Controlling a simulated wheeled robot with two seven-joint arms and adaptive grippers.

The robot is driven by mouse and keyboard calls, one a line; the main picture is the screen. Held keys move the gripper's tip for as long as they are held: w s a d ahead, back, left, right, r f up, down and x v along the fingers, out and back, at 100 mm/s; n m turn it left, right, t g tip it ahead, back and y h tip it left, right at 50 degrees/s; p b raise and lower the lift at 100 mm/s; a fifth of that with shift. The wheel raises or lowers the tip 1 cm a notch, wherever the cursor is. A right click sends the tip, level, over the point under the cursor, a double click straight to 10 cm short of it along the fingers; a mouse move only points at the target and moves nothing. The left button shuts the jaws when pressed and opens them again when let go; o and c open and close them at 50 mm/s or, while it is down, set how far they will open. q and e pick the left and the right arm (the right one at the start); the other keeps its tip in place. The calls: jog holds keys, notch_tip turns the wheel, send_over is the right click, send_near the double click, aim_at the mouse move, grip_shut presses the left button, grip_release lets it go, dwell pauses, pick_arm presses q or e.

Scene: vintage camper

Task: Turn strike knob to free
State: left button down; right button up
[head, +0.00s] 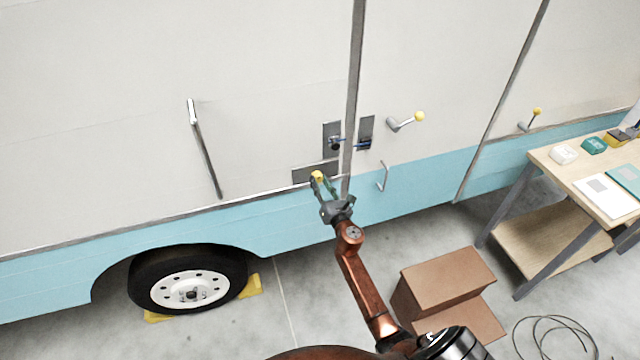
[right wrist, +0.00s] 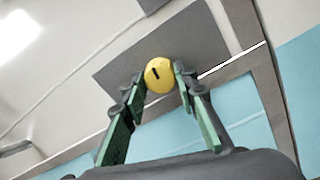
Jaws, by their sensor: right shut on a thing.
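The strike knob (right wrist: 159,75) is a round yellow knob with a short black mark on its face, set on a dark grey plate (right wrist: 110,75) on the camper wall. In the head view the knob (head: 317,176) shows on its plate (head: 300,175), left of the dark vertical door seam. My right gripper (head: 325,188) reaches it from below. In the right wrist view its green fingers (right wrist: 158,86) are shut on the knob, one on each side. My left gripper is not in view.
A brown step box (head: 447,280) stands on the floor. A workbench (head: 570,180) is at the right, and a long handle (head: 205,150) at the left.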

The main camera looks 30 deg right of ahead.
jog(key=m+b, duration=0.1)
jog(key=m, duration=0.2)
jog(key=shift+f+m, duration=0.1)
jog(key=shift+m, duration=0.2)
jog(key=m+b, duration=0.1)
jog(key=m, duration=0.2)
jog(key=shift+m, duration=0.3)
jog(key=m, duration=0.3)
jog(key=shift+m, duration=0.4)
jog(key=m, duration=0.3)
jog(key=shift+m+t+h, duration=0.3)
jog(key=shift+m+h, duration=0.1)
jog(key=m, duration=0.3)
jog(key=shift+m, duration=0.4)
jog(key=m+p, duration=0.1)
jog(key=m, duration=0.1)
jog(key=shift+m+h, duration=0.3)
jog(key=shift+m, duration=0.1)
jog(key=m+p, duration=0.2)
jog(key=m, duration=0.4)
jog(key=shift+a+p, duration=0.1)
jog(key=shift+p, duration=0.2)
jog(key=shift+f+m+g+p, duration=0.1)
jog(key=shift+m+g+p, duration=0.3)
jog(key=shift+m, duration=0.5)
jog(key=shift+f, duration=0.1)
